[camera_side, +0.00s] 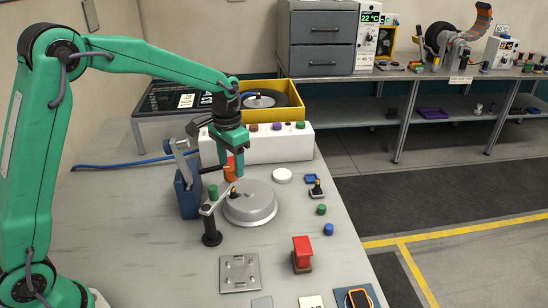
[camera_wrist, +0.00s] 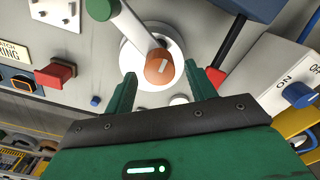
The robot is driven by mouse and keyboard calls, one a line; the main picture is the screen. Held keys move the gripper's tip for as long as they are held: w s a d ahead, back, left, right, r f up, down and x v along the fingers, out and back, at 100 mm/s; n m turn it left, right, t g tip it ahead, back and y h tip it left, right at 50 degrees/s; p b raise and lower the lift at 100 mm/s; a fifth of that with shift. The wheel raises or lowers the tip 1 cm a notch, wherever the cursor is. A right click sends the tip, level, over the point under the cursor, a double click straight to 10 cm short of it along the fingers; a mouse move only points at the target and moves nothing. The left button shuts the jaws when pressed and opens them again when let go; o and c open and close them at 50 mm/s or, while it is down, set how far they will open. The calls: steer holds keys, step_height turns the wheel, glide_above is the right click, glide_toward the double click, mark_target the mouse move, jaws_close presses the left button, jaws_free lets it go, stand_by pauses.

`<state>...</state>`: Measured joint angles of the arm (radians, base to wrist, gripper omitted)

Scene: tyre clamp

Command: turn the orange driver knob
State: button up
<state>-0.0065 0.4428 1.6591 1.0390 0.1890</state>
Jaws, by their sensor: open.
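The orange driver knob (camera_wrist: 159,68) shows in the wrist view with a pale mark on its top, just ahead of and between my two fingers. It also shows in the side view (camera_side: 230,168), partly hidden by my fingers. My gripper (camera_wrist: 160,72) is open, with one green finger on each side of the knob. I cannot tell whether either finger touches it. In the side view my gripper (camera_side: 235,172) points down just behind the round grey metal disc (camera_side: 250,206). A pale round part (camera_wrist: 150,48) lies beneath the knob in the wrist view.
A pale arm with a green cap (camera_wrist: 100,8) reaches close to the knob. A blue clamp stand (camera_side: 187,190) with a lever is left of my gripper. A white block (camera_side: 290,145) stands behind. A red block (camera_side: 302,250) and small coloured parts lie to the right and front.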

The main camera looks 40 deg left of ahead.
mark_target(228, 169)
step_height(228, 169, up, 6)
stand_by(0.4)
steer(key=shift+s+r, duration=0.1)
steer(key=shift+s+r, duration=0.45)
steer(key=s+r+t, duration=0.3)
steer(key=s+r, duration=0.3)
steer(key=s, duration=0.5)
steer(key=s+f+n+t, duration=0.2)
steer(key=s, duration=1.1)
steer(key=shift+s+d+t, duration=0.15)
steer(key=shift+s+t, duration=0.1)
steer(key=shift+t, duration=0.05)
